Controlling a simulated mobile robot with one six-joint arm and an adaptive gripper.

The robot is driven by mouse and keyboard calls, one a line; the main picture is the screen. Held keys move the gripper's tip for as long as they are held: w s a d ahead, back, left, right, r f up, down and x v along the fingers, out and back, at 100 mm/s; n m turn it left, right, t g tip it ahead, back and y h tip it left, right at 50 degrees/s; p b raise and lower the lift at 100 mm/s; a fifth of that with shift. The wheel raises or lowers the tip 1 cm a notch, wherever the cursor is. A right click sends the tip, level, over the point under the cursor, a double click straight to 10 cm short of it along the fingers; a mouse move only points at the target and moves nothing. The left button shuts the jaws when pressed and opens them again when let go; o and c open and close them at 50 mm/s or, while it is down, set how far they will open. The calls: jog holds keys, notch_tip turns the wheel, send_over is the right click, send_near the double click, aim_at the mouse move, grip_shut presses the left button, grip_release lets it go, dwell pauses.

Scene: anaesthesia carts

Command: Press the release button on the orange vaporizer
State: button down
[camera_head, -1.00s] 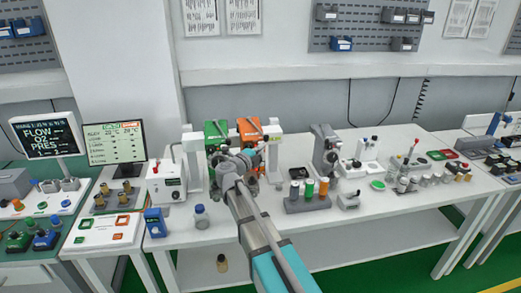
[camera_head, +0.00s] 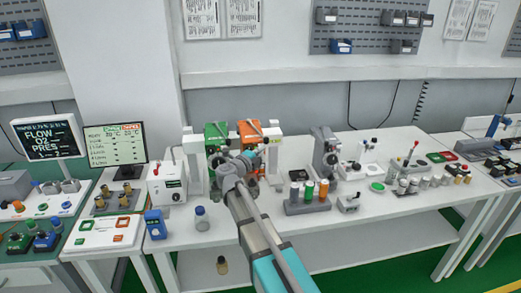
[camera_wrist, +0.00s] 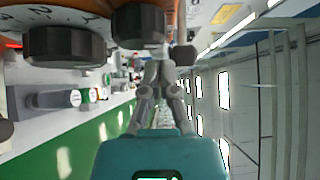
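The orange vaporizer (camera_head: 248,128) stands on the white bench, right of a green vaporizer (camera_head: 213,130), between white posts. My gripper (camera_head: 240,158) is in front of the two and hides their lower parts. In the wrist view, my gripper's fingers (camera_wrist: 161,66) are together and hold nothing visible. Close around the tips are a black knob (camera_wrist: 139,24) under an orange surface (camera_wrist: 174,12) and a small dark block (camera_wrist: 183,56), perhaps the release button. A white numbered dial with a black knob (camera_wrist: 66,46) shows at the upper left. I cannot tell whether the fingertips touch anything.
A white device (camera_head: 168,183) stands left of the vaporizers, with a blue-capped bottle (camera_head: 201,218) in front. On the right are a rack of coloured cylinders (camera_head: 308,204) and a grey device (camera_head: 325,155). The bench front (camera_head: 225,238) is mostly clear.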

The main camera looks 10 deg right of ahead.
jog(key=s+d+v, duration=0.1)
jog(key=v, duration=1.1)
jog(key=shift+s+d+r, duration=0.25)
jog(key=shift+s, duration=0.1)
